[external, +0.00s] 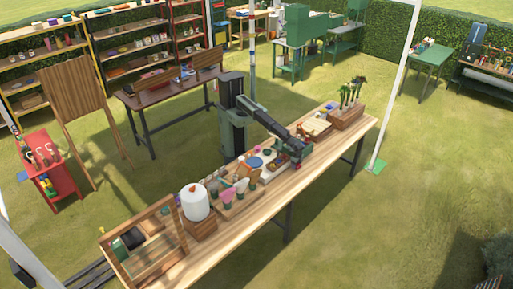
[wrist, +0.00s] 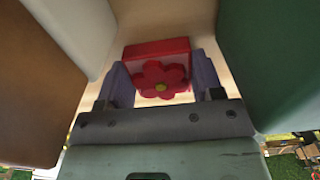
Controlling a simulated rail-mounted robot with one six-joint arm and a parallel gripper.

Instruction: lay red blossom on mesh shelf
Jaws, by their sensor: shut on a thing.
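My gripper (wrist: 161,72) is shut on the red blossom (wrist: 150,72), which has rounded petals and a yellow centre. The blossom sits between the two purple-grey fingers in the wrist view. A flat red block (wrist: 155,49) shows right behind it; I cannot tell whether the two are one piece. In the external view my gripper (external: 296,164) is low over the long wooden table, right of the middle, with a small spot of red at its end. I cannot make out the mesh shelf for certain in either view.
The long wooden table (external: 265,219) holds a white cylinder (external: 195,201), a wooden frame (external: 150,247) at the left end and a planter (external: 346,117) at the right end. Small pots and trays crowd its middle. The front edge strip is clear. Large blurred surfaces flank my gripper in the wrist view.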

